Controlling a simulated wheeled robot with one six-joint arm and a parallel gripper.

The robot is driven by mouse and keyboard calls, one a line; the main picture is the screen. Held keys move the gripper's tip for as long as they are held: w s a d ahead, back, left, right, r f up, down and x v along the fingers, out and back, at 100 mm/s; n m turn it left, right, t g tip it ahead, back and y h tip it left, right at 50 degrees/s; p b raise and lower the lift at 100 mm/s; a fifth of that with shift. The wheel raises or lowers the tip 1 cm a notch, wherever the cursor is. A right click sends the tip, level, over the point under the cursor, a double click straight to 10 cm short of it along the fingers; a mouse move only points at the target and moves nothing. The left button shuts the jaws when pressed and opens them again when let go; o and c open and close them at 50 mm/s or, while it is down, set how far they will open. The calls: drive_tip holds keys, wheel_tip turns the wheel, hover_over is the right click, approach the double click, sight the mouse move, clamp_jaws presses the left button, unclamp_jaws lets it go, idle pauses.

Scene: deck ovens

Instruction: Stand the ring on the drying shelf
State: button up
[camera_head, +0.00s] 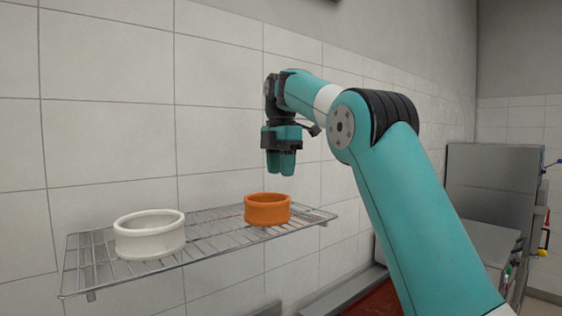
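An orange ring (267,210) sits flat on the wire drying shelf (213,234), toward its right end, with its open top up. A white ring (149,236) sits on the same shelf toward the left end, also with its open top up. My gripper (281,170) points down above the orange ring, a little to the right of its middle in the picture, with a visible gap between fingertips and ring. No object shows in the fingers. They look close together, but from this angle I cannot tell if they are open.
A white tiled wall (105,140) stands directly behind the shelf. The shelf is bare between the two rings. A grey metal cabinet (490,185) stands at the far right. Small coloured items line the right edge. A reddish-brown surface (378,301) lies low behind my arm.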

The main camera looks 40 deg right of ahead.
drive_tip(key=shift+r, duration=0.6)
drive_tip(key=s+a+f+m+y, duration=0.1)
drive_tip(key=s+a+f+m, duration=0.3)
drive_tip(key=s+a+f, duration=0.45)
drive_tip(key=s+a+f+m+y, duration=0.1)
drive_tip(key=s+a+f+m, duration=0.3)
drive_tip(key=s+a, duration=0.7)
drive_tip(key=s+a+f+m+y, duration=0.1)
drive_tip(key=s+a+f+m, duration=0.1)
drive_tip(key=s, duration=0.3)
drive_tip(key=s+a+f+m+y, duration=0.1)
drive_tip(key=s+a+f, duration=0.4)
drive_tip(key=s, duration=0.1)
drive_tip(key=shift+s+a+f+m, duration=0.2)
drive_tip(key=shift+f+m, duration=0.1)
drive_tip(key=shift+m, duration=0.1)
